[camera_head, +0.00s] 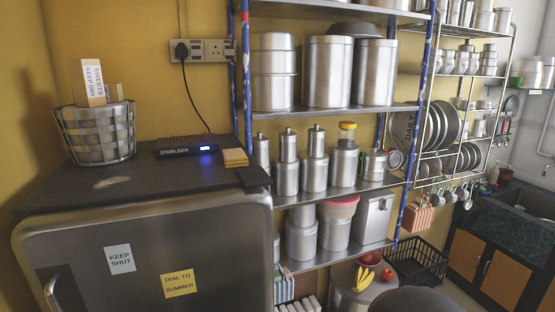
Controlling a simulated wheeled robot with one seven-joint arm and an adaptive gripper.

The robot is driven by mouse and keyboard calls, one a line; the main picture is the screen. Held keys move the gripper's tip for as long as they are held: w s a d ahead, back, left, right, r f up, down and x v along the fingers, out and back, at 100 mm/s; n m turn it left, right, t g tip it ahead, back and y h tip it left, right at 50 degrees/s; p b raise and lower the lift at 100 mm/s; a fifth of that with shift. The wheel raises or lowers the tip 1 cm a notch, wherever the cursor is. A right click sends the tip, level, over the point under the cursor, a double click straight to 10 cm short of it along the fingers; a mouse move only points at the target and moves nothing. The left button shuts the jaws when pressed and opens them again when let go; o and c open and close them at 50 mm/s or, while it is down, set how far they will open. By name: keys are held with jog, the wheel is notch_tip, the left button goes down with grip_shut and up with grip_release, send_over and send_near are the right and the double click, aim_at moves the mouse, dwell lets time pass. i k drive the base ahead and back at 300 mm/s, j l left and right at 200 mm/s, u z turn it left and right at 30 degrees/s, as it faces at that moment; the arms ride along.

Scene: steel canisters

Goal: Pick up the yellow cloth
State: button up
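The yellow cloth (235,157) appears as a small folded yellow stack on top of the fridge (160,250), near its right rear corner. It lies to the right of the black stabilizer box (187,148), with a small gap between them. A dark flat item (254,179) sits just in front of the cloth at the fridge's right edge. My gripper does not show in this view.
A wire basket (98,133) holding cartons stands on the fridge's left. A blue-posted shelf (325,111) of steel canisters rises close to the right of the cloth. A cable runs from the wall socket to the stabilizer. The front of the fridge top is mostly clear.

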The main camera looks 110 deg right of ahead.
aim_at(234, 158)
jog(key=k+l+z, duration=0.1)
jog(key=z, duration=3.4)
